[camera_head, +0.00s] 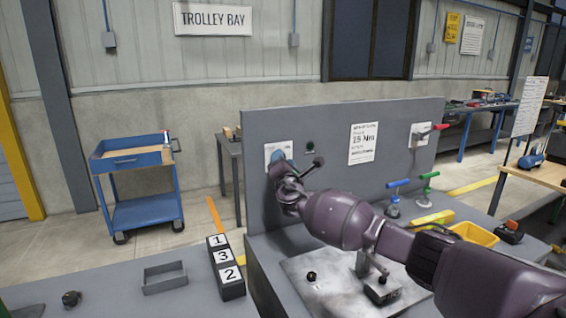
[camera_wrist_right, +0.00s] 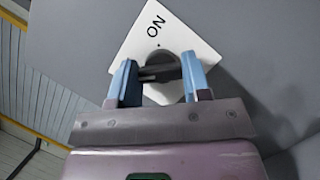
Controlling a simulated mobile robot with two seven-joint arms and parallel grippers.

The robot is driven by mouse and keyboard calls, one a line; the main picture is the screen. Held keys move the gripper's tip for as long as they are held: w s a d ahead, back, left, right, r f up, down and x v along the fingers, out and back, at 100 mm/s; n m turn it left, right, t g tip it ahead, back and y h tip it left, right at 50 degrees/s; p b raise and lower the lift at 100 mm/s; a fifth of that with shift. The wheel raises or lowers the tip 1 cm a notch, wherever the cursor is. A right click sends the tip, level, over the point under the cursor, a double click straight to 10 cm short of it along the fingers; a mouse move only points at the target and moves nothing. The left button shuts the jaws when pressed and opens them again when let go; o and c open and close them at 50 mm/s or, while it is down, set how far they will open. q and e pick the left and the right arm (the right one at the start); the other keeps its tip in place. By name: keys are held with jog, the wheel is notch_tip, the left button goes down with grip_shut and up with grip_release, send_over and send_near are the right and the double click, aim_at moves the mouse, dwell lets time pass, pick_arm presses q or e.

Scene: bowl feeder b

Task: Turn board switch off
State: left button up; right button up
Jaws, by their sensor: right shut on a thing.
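The board switch is a dark rotary knob (camera_wrist_right: 158,68) on a white plate (camera_wrist_right: 178,42) that reads "ON"; the plate looks tilted in the right wrist view. In the head view the white plate (camera_head: 273,149) is on the left part of the upright grey board (camera_head: 338,120), and my gripper hides most of the knob. My right gripper (camera_wrist_right: 160,78) has its two blue fingers on either side of the knob's handle and is shut on it. The right gripper also shows in the head view (camera_head: 283,164), against the board. My left gripper is not in view.
A black-ended lever (camera_head: 318,162) sticks out close beside my right wrist. A red-handled switch (camera_head: 432,130) is on the board's right. Blue (camera_head: 398,184) and green (camera_head: 428,176) handles, a yellow bin (camera_head: 478,234) and a block marked 1, 3, 2 (camera_head: 226,266) stand lower down.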

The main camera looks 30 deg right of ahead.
jog(key=o, duration=0.9)
jog(key=shift+o, duration=0.2)
jog(key=v, duration=1)
jog(key=shift+s+a, duration=0.15)
jog(key=shift+s, duration=0.2)
jog(key=shift+f, duration=0.2)
